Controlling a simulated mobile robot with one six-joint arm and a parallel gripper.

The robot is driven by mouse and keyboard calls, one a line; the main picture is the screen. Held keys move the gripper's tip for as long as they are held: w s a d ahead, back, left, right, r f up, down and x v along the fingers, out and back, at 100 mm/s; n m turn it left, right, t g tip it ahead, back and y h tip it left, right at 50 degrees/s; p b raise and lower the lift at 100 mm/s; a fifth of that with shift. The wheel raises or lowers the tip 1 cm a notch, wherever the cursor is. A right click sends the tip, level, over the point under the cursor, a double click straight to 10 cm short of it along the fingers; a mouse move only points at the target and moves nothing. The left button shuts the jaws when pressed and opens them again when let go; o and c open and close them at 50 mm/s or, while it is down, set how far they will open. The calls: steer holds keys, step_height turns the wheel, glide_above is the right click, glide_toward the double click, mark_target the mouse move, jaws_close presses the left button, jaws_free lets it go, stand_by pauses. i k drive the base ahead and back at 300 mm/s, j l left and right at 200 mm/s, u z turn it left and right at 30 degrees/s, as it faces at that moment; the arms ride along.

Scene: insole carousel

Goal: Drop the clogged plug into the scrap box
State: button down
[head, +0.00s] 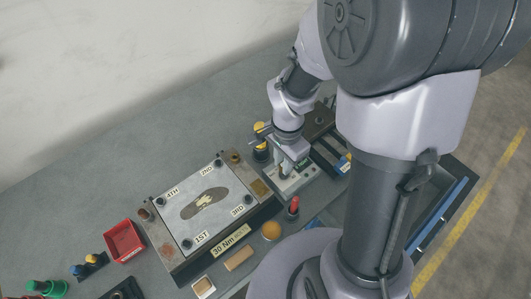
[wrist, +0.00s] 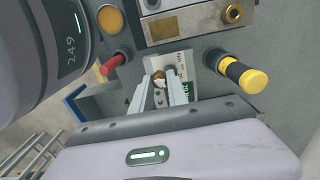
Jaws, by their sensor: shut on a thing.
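My gripper (wrist: 160,88) points down and is shut on a small brass-coloured plug (wrist: 159,79), seen between the fingertips in the wrist view. I cannot tell from its surface whether it is clogged. In the head view my gripper (head: 285,168) is over a light grey device (head: 294,183) right of the mould plate, and the plug is too small to make out. The wrist view shows this device (wrist: 180,62) just beyond the fingertips; I cannot tell whether the plug touches it. A red open box (head: 123,241), likely the scrap box, stands far left of the gripper.
The mould plate (head: 220,222) with corner bolts lies between my gripper and the red box. Bare bench lies behind the plate.

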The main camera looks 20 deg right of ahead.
mark_target(132, 237)
steer(key=u, duration=1.85)
steer(key=i+j+z, duration=0.15)
steer(key=j+z, duration=0.55)
steer(key=j, duration=0.2)
steer(key=i, duration=0.05)
